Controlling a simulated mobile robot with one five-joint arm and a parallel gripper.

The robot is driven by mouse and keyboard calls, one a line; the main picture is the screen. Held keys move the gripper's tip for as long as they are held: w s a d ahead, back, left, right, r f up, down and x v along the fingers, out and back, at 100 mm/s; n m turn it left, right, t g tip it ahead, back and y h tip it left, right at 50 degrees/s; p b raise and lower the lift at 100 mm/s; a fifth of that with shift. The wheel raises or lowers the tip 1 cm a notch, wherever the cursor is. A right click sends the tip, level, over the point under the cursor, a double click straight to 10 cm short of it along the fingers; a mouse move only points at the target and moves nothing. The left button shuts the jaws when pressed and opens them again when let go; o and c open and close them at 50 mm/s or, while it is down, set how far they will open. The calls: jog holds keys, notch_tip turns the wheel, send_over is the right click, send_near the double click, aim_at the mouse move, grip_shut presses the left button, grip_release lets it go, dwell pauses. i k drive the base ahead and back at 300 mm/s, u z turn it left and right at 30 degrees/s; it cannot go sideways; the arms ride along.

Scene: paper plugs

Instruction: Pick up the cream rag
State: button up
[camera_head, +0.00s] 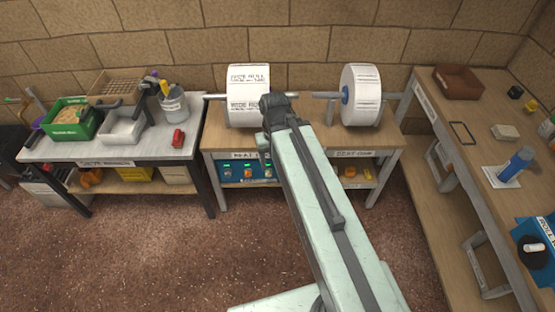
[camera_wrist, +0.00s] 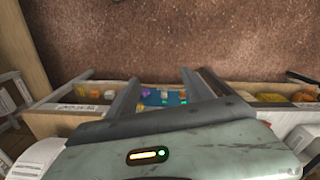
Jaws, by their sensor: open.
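The cream rag (camera_head: 505,131) appears as a small, flat, pale folded block on the right-hand wooden bench (camera_head: 470,160). It lies between a dark rectangular frame and a blue bottle. I do not make it out in the wrist view. My gripper (camera_wrist: 171,78) shows in the wrist view as two dark fingers standing apart, with nothing between them, in front of the middle bench's lower shelf. My arm stretches across the middle of the head view towards the middle bench, to the left of the rag and well apart from it. My fingers are hidden in the head view.
Two large paper rolls (camera_head: 248,96) hang over the middle bench. Brown floor is clear before the benches.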

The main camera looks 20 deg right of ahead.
aim_at(501, 133)
jog(key=z, duration=2.1)
